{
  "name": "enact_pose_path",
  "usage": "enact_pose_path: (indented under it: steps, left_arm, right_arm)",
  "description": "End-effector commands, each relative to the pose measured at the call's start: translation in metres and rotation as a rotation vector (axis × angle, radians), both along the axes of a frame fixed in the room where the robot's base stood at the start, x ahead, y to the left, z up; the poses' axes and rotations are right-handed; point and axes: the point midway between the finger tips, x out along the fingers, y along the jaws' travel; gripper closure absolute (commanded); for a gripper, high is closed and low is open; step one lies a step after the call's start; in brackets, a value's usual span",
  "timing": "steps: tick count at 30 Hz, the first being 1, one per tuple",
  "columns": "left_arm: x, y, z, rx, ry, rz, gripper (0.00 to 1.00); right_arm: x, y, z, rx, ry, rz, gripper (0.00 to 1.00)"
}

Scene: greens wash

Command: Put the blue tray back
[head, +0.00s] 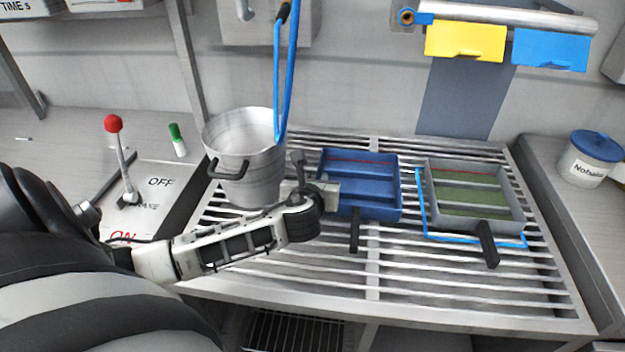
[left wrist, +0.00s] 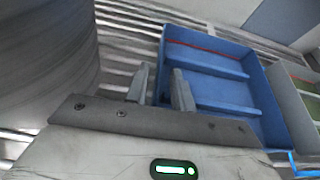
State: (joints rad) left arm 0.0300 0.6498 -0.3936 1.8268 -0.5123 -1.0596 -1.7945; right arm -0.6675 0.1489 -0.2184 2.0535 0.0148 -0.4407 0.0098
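The blue tray (head: 372,207) sits on the slatted rack in the middle of the head view, with dividers inside, a red line at its back and a dark handle at its front. It also shows in the left wrist view (left wrist: 222,92). My left gripper (head: 312,174) is at the tray's left side. In the left wrist view its two fingers (left wrist: 160,88) stand apart, with the tray's left wall seemingly between them; contact cannot be told. My right gripper is not in view.
A metal pot (head: 245,165) stands close left of my left gripper, under a blue hose loop (head: 279,90). A grey tray (head: 432,210) with a green inside sits right of the blue tray, with a blue outline (head: 421,205) along its left and front. A blue-lidded tub (head: 588,160) stands far right.

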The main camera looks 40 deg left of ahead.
Motion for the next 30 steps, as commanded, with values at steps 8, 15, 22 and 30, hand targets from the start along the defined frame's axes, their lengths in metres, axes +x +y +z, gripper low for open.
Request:
enact_pose_path:
  steps: [8,15,22,30]
  left_arm:
    - [-0.043,-0.026,0.020,-0.002,0.002,-0.003,0.76]
    - [-0.078,-0.048,0.037,-0.003,0.003,-0.003,0.76]
    - [-0.093,-0.056,0.043,-0.001,0.002,0.000,0.76]
    - [-0.093,-0.057,0.044,-0.001,0.002,0.000,0.76]
  right_arm:
    - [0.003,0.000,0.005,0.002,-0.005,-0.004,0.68]
    - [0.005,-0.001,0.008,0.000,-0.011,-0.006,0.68]
    - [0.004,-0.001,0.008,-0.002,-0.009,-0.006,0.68]
    - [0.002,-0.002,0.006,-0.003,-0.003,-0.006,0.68]
